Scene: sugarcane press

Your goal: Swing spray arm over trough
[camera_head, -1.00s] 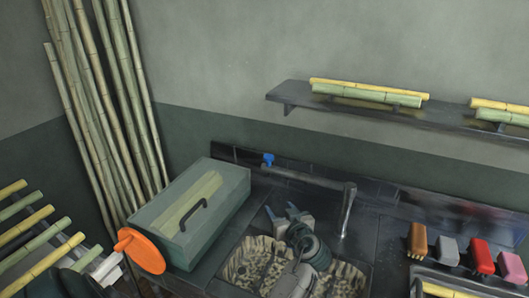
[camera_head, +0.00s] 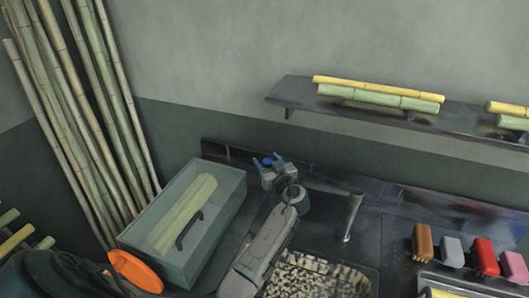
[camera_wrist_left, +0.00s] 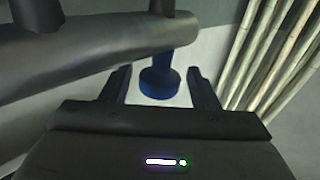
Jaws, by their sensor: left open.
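The spray arm (camera_head: 328,188) is a dark pipe along the back wall. Its downturned metal spout (camera_head: 351,217) hangs at the right, behind the trough (camera_head: 371,284), a sunken basin with a mottled floor. A blue knob (camera_head: 267,161) sits at the pipe's left end. My left gripper (camera_head: 268,164) is open at the knob. In the left wrist view, the knob (camera_wrist_left: 160,82) shows between and beyond the open fingers, with gaps on both sides, and the pipe (camera_wrist_left: 100,55) crosses above. My left forearm hides part of the trough. My right gripper is out of view.
A green box (camera_head: 175,258) with a handle stands left of the trough. An orange disc (camera_head: 135,271) is in front of it. Several brushes (camera_head: 453,250) stand at the right. A shelf (camera_head: 290,90) with cane pieces runs above; tall canes (camera_head: 75,110) lean at the left.

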